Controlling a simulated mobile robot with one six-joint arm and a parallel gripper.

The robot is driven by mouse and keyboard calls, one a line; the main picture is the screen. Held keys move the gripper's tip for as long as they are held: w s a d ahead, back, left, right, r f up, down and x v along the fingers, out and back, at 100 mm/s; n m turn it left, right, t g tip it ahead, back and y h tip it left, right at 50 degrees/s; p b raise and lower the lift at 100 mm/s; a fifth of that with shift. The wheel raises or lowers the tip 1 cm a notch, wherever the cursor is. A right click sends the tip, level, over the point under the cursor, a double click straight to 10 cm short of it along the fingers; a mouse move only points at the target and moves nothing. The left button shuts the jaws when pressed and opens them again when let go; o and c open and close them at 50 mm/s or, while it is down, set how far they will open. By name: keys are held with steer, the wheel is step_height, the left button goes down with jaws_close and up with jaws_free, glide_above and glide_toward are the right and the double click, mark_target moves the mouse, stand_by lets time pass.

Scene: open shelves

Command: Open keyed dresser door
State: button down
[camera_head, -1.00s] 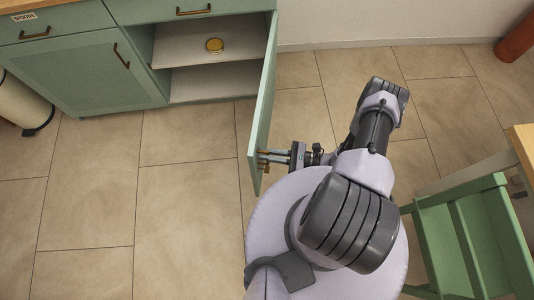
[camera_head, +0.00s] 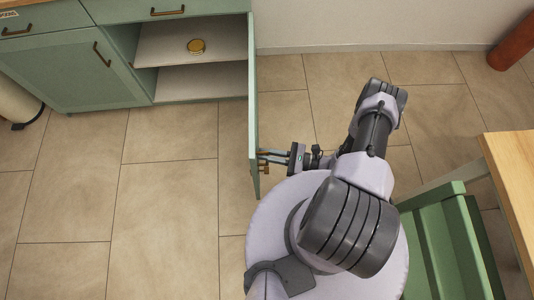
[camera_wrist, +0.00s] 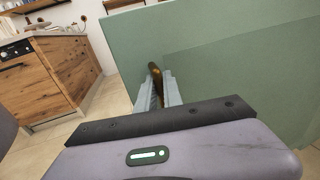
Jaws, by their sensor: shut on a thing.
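The green dresser door (camera_head: 253,110) stands swung wide open, roughly square to the dresser front (camera_head: 70,65). It also fills much of the wrist view (camera_wrist: 220,60). My gripper (camera_head: 270,157) is at the door's outer edge, on its right face. In the wrist view my gripper (camera_wrist: 157,92) is shut on the brown door handle (camera_wrist: 154,70). The fingers partly hide the handle. Inside the open compartment are a shelf (camera_head: 215,55) and a round gold tin (camera_head: 196,46). No key can be made out.
A green chair (camera_head: 440,235) and a wooden table (camera_head: 515,175) stand at the right. A reddish-brown cylinder (camera_head: 512,45) is at the top right. A cream bin (camera_head: 15,105) is at the left. The tiled floor left of the door is clear.

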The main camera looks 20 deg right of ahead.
steer(key=shift+s+a, duration=0.1)
steer(key=c, duration=1.5)
jaws_free()
steer(key=p+v, duration=0.1)
steer(key=v, duration=1.6)
steer(key=shift+s+d+p, duration=0.1)
steer(key=shift+d+p, duration=0.15)
steer(key=shift+p, duration=0.05)
